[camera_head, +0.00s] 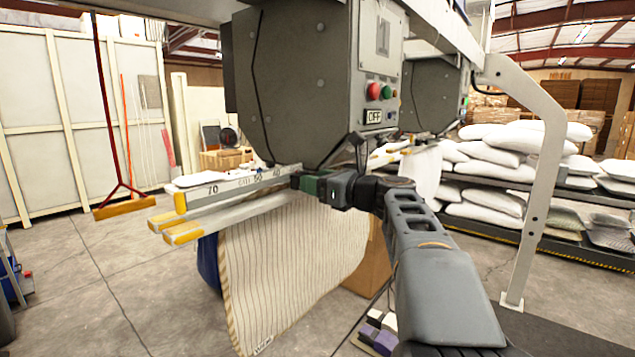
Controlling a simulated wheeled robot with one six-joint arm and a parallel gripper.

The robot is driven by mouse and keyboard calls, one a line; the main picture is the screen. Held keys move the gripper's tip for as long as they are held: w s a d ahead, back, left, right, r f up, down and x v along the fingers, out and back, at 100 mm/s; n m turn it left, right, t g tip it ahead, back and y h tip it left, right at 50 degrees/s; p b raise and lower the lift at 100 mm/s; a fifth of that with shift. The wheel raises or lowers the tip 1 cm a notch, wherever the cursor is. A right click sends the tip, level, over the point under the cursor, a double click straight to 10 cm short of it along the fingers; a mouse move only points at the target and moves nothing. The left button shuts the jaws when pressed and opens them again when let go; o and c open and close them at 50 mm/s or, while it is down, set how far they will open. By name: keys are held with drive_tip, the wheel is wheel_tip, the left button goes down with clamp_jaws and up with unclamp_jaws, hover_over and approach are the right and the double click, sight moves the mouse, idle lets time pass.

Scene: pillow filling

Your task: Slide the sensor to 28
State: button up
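A scale bar (236,184) with printed numbers, 70 at its left end and lower ones toward the right, runs below the big grey machine. A small dark green block (311,185), which looks like the sensor, sits at the bar's right part, right of the 40 mark. My gripper (327,189) is at this block, reaching in from the right, and seems to touch it. The fingertips are small and dark, so I cannot tell whether they are closed on the block. The scale near 28 is hidden by the block and gripper.
The grey machine housing (292,85) with red and green buttons and an OFF sign hangs just above the bar. A striped pillow cover (290,262) hangs below it. A white post (541,180) stands at right. Yellow-tipped bar ends (183,234) stick out left.

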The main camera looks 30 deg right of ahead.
drive_tip(key=b+v, duration=0.2)
drive_tip(key=v, duration=1.1)
drive_tip(key=shift+s+b, duration=0.35)
drive_tip(key=shift+s, duration=0.05)
drive_tip(key=shift+d, duration=0.1)
wheel_tip(320, 180, down, 22)
drive_tip(key=s+a+n+g+h, duration=0.2)
drive_tip(key=n+g+h, duration=0.45)
drive_tip(key=n, duration=0.75)
drive_tip(key=s+a+f+n+g, duration=0.3)
drive_tip(key=a+f+n, duration=0.3)
drive_tip(key=a+n, duration=0.2)
drive_tip(key=s+a+f+n+g+h, duration=0.1)
drive_tip(key=s+a+f+n+g, duration=0.2)
drive_tip(key=a+f+n, duration=0.2)
drive_tip(key=a+n, duration=0.3)
drive_tip(key=n, duration=0.1)
drive_tip(key=shift+s+f, duration=0.2)
drive_tip(key=shift+f, duration=0.15)
